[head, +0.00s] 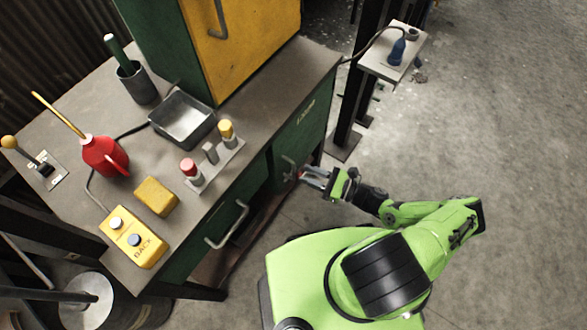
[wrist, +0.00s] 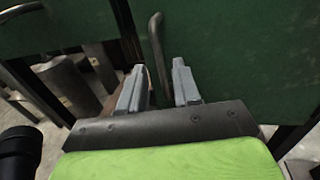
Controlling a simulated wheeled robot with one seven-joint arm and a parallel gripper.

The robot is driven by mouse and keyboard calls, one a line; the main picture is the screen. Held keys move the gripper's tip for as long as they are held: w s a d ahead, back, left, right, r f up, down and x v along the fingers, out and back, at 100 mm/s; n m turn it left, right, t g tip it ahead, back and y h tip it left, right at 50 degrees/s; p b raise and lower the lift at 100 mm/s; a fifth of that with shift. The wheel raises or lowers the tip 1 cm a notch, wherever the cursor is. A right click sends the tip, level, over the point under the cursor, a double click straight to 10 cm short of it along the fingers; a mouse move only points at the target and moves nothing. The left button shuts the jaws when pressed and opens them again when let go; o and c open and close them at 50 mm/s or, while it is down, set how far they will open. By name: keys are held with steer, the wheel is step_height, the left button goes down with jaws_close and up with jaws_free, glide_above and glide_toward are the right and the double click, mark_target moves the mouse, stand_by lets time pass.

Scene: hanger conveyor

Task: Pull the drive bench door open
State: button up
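The drive bench (head: 262,90) is a dark green cabinet with a grey top, left of my arm in the head view. Its green front panel nearest my gripper, which looks like the door (wrist: 235,50), fills the right of the wrist view. A curved grey bar handle (wrist: 157,45) stands on it, upright in the wrist view; it also shows small in the head view (head: 287,161). My gripper (head: 306,176) is at this handle. Its two grey fingers (wrist: 159,88) are apart, with the handle's lower part between them in the picture. I cannot tell whether they touch it.
Another bar handle (head: 228,226) sits on the bench front, nearer the viewer. The benchtop holds a red oil can (head: 105,155), a metal tray (head: 208,127) and a yellow button box (head: 134,237). A dark post with a small shelf (head: 378,66) stands beyond my gripper. Floor at right is clear.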

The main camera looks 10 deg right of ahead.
mark_target(294, 178)
steer(key=x, duration=0.6)
steer(key=shift+b, duration=0.3)
steer(key=shift+d, duration=0.1)
jaws_close()
